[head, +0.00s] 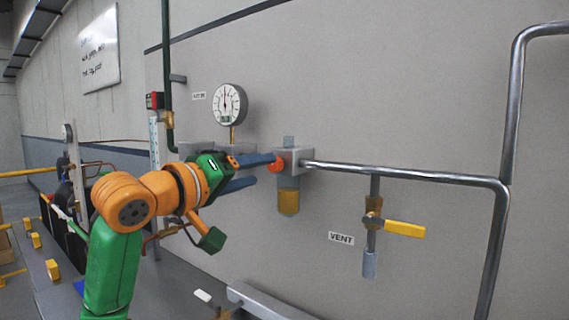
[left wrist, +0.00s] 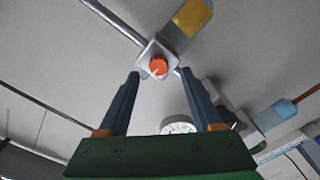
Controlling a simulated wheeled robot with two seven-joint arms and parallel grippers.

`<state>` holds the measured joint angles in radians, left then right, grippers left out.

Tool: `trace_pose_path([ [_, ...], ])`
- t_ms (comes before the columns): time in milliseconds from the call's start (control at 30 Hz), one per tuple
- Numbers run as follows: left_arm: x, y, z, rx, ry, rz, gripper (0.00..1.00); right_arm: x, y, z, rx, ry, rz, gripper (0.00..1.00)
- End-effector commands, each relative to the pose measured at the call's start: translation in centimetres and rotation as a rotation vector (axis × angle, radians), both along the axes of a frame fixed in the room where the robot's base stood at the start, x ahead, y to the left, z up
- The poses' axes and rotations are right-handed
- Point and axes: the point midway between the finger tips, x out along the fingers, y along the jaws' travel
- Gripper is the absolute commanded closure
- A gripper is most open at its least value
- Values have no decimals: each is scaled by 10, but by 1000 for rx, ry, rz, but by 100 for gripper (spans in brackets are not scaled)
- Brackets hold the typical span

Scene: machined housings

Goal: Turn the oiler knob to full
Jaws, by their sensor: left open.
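The oiler knob (head: 278,165) is a small orange dial on the left face of the grey oiler block (head: 295,158), which is fitted in the wall pipe. An amber bowl (head: 288,201) hangs below the block. My left gripper (head: 262,171) is open, its two blue-grey fingers reaching towards the knob. In the left wrist view the knob (left wrist: 158,65) shows a pale pointer mark and lies between and just beyond the fingertips (left wrist: 160,76). The fingers look apart from it; the exact gap is hard to tell. My right gripper is not in view.
A round pressure gauge (head: 229,104) is on the wall above my left gripper. The metal pipe (head: 405,174) runs right from the oiler. A yellow-handled valve (head: 404,229) hangs below it, near a VENT label (head: 341,238). Wall between them is bare.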

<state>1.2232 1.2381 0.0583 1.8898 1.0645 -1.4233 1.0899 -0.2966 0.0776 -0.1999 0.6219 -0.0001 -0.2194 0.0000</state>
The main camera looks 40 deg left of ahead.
Motion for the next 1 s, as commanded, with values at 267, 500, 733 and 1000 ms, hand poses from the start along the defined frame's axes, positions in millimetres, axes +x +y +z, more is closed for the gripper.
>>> trace_pose_path([
  [267,50,5,2,-2,4,-3,34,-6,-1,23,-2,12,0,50],
  [500,55,6,-1,1,2,-1,34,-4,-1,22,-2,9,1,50],
  [733,55,6,0,1,2,-1,82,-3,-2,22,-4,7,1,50],
  [1000,55,6,0,6,3,-1,100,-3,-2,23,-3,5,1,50],
])
